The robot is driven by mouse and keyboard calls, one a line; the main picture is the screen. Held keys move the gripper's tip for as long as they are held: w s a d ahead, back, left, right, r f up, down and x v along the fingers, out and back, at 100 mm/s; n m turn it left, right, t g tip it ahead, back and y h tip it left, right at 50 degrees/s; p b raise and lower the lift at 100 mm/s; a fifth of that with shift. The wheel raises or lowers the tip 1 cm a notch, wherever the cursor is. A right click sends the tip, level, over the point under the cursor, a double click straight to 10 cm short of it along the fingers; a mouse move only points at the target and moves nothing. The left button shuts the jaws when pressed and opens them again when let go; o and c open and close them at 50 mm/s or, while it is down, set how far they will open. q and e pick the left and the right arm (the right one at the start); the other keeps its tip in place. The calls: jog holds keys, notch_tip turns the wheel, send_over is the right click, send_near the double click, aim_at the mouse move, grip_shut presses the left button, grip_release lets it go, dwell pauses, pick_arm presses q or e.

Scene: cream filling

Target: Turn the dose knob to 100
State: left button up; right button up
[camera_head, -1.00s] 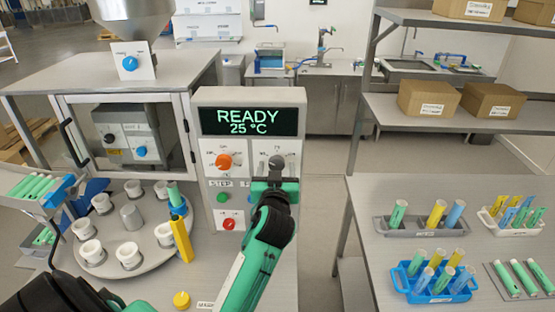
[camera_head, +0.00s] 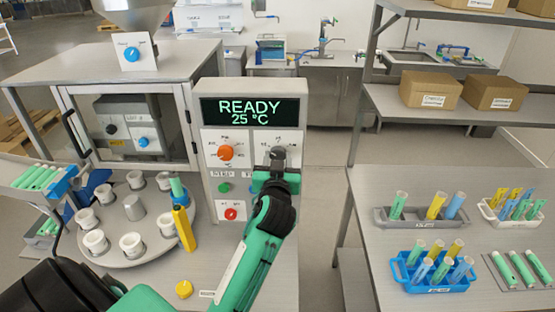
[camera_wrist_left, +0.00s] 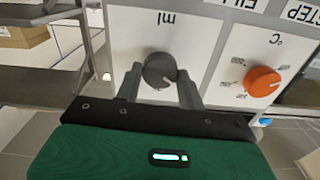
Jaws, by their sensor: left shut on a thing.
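The grey dose knob (camera_wrist_left: 158,70) sits on a white plate marked "ml" on the front of the control panel (camera_head: 203,115). The knob also shows in the head view (camera_head: 278,153), partly covered by my gripper. My left gripper (camera_wrist_left: 160,88) is shut on the knob, with one finger on each side. The knob's pointer mark is turned towards the lower right in the wrist view. Most of the dose scale is hidden or too small to read. My right gripper is out of view.
An orange temperature knob (camera_head: 226,153) is beside the dose knob. A green button (camera_head: 224,188) and a red knob (camera_head: 231,213) are below. The display (camera_head: 250,112) reads "READY 25 °C". A turntable with white cups (camera_head: 155,258) stands left. Tube racks (camera_head: 440,285) stand right.

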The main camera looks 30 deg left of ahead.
pick_arm(q)
jog(key=shift+m, duration=0.6)
jog(key=shift+m+p, duration=0.4)
jog(key=m+p, duration=0.2)
jog(key=m, duration=0.3)
jog(key=shift+r+m, duration=0.1)
jog(key=shift+m, duration=0.2)
jog(key=m+p, duration=0.1)
jog(key=m, duration=0.2)
jog(key=shift+m, duration=0.3)
jog(key=m, duration=0.2)
jog(key=shift+m, duration=0.3)
jog(key=m, duration=0.3)
jog(key=shift+w+a+m, duration=0.1)
jog(key=shift+m, duration=0.2)
jog(key=m, duration=0.3)
jog(key=shift+r, duration=0.1)
jog(key=shift+m, duration=1.3)
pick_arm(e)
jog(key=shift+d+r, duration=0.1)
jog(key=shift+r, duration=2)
pick_arm(q)
jog(key=shift+r, duration=0.1)
